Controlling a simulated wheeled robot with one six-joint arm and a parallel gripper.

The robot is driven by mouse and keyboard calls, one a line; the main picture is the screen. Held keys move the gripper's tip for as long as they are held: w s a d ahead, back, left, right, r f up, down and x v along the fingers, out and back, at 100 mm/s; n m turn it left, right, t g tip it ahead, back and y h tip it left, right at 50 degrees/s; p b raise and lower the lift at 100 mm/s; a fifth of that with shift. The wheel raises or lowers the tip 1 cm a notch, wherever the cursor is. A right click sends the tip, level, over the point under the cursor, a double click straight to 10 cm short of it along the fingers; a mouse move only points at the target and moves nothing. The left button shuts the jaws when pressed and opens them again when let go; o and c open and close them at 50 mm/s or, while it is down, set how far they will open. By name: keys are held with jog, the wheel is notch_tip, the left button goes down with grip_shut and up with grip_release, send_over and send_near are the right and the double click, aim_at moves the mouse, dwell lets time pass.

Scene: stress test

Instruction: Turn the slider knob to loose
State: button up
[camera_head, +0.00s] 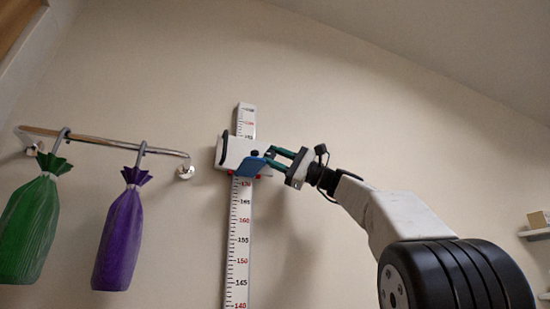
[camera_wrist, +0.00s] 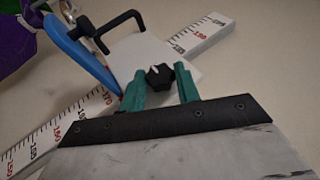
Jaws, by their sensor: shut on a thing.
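A white slider (camera_head: 229,151) with a blue flap (camera_head: 250,167) sits near the top of a vertical measuring scale (camera_head: 238,230) on the wall. The slider knob (camera_wrist: 160,77) is black and lobed, with a small white mark; it also shows dark and small in the head view (camera_head: 255,153). My gripper (camera_head: 269,155) reaches the slider from the right. In the wrist view its teal fingers (camera_wrist: 160,88) stand on either side of the knob, shut on it. The exact contact is hard to make out, and no setting label is readable.
A metal rail (camera_head: 100,139) on the left wall holds a green bag (camera_head: 28,225) and a purple bag (camera_head: 118,240) on hooks. A small shelf (camera_head: 535,233) is at far right. The wall between is bare.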

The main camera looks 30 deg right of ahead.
jog(key=o, duration=1)
jog(key=shift+d, duration=0.1)
jog(key=v, duration=0.7)
jog(key=shift+s+d+f, duration=0.2)
jog(key=shift+f, duration=0.05)
